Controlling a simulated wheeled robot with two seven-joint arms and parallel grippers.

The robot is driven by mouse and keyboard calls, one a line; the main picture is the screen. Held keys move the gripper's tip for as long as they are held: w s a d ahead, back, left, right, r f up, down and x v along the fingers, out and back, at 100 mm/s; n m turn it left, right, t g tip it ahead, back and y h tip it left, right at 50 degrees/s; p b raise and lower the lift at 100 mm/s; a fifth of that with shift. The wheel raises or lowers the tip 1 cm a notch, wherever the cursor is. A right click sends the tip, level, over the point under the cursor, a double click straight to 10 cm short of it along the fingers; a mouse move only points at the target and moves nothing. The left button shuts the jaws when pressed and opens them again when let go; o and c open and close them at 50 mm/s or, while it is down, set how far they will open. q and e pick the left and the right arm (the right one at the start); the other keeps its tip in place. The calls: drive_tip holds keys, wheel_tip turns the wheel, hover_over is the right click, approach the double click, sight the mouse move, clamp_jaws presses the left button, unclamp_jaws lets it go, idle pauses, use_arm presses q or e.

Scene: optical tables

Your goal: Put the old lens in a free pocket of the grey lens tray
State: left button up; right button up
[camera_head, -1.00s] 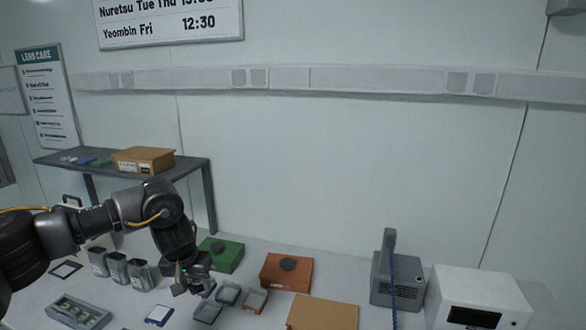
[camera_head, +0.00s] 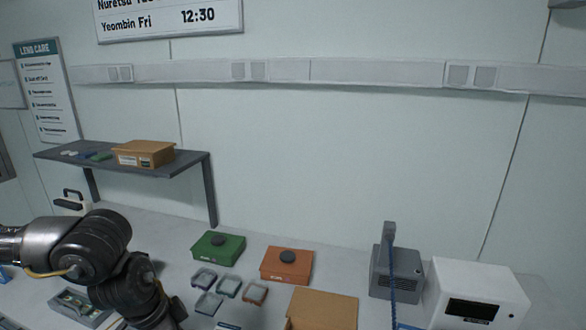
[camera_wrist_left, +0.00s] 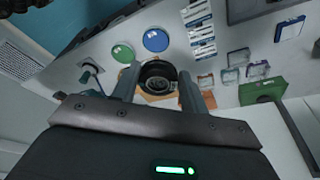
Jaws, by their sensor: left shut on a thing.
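My left gripper (camera_wrist_left: 160,84) is shut on a dark round ring-shaped thing (camera_wrist_left: 158,72), which looks like the old lens, held between its two fingers in the left wrist view. An orange-tan surface shows behind it. In the head view my left arm bends down at the lower left, and its fingers are hidden or below the picture edge. A grey tray (camera_head: 70,298) with several small items in it lies at the lower left, partly hidden by my arm. I cannot make out which pockets are free. My right gripper is not in view.
Several small clear-lidded boxes (camera_head: 228,288) stand right of my arm. Behind them are a green box (camera_head: 218,248) and an orange box (camera_head: 287,265). A cardboard box (camera_head: 322,308), a grey device (camera_head: 397,272) and a white device (camera_head: 475,292) stand farther right.

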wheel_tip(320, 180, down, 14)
drive_tip(key=b, duration=1.4)
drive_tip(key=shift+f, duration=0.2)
